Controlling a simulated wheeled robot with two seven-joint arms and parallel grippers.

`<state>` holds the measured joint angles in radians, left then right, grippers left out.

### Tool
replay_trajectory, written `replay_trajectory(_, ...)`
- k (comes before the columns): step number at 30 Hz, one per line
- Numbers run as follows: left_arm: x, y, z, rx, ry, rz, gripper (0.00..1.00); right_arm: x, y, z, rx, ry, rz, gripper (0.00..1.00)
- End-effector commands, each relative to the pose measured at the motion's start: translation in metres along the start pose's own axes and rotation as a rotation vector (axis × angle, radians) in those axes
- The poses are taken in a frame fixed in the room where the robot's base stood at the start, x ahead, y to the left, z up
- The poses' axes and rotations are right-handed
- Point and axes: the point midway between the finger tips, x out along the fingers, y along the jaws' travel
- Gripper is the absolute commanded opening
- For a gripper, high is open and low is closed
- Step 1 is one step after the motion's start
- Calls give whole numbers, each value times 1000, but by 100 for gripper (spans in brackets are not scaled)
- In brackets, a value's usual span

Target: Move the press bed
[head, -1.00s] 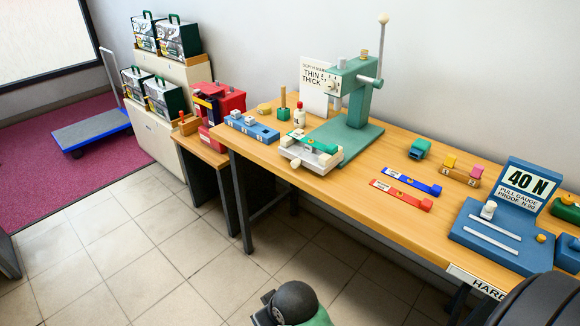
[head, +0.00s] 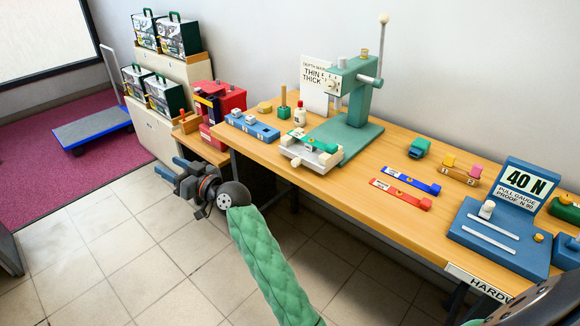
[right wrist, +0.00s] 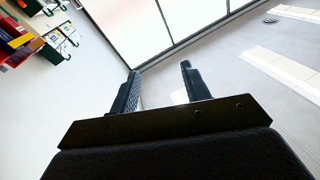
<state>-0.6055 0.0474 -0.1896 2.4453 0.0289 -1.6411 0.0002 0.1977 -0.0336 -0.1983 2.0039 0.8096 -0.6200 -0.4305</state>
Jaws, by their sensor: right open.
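The green press (head: 350,100) stands on the wooden table against the wall, with a ball-topped lever. The press bed, a pale block (head: 311,151) with a green strip and a white knob at its front, sits at the front left of the press's green base plate (head: 350,139), by the table's front edge. My right gripper (head: 169,168) is open and empty, out over the floor left of the table and well apart from the bed. Its two dark fingers (right wrist: 162,86) show in the right wrist view with nothing between them. My left gripper is not in view.
A blue block fixture (head: 252,127) and a white bottle (head: 300,114) stand left of the press. Blue (head: 412,181) and red (head: 401,195) strips lie to its right, before a blue pull gauge (head: 500,238). A side table holds a red machine (head: 220,100). The floor in front is clear.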

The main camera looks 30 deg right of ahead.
Motion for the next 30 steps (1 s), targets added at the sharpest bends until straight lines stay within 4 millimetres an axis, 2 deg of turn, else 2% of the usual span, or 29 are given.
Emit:
replay_trajectory(3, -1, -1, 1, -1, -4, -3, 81, 11, 18, -25, -18, 174, 51, 47)
replay_trajectory(6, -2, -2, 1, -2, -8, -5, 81, 12, 39, -39, -33, 303, 129, 47)
replay_trajectory(12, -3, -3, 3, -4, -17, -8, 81, -3, 90, -45, -60, 492, 372, 47)
replay_trajectory(17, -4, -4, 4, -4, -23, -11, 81, -28, 136, -36, -89, 568, 629, 47)
replay_trajectory(22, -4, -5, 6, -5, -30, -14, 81, -63, 180, -16, -127, 564, 941, 47)
replay_trajectory(27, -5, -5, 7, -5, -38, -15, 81, -106, 212, 13, -171, 461, 1268, 47)
replay_trajectory(30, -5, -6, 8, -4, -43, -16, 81, -132, 224, 28, -199, 359, 1451, 47)
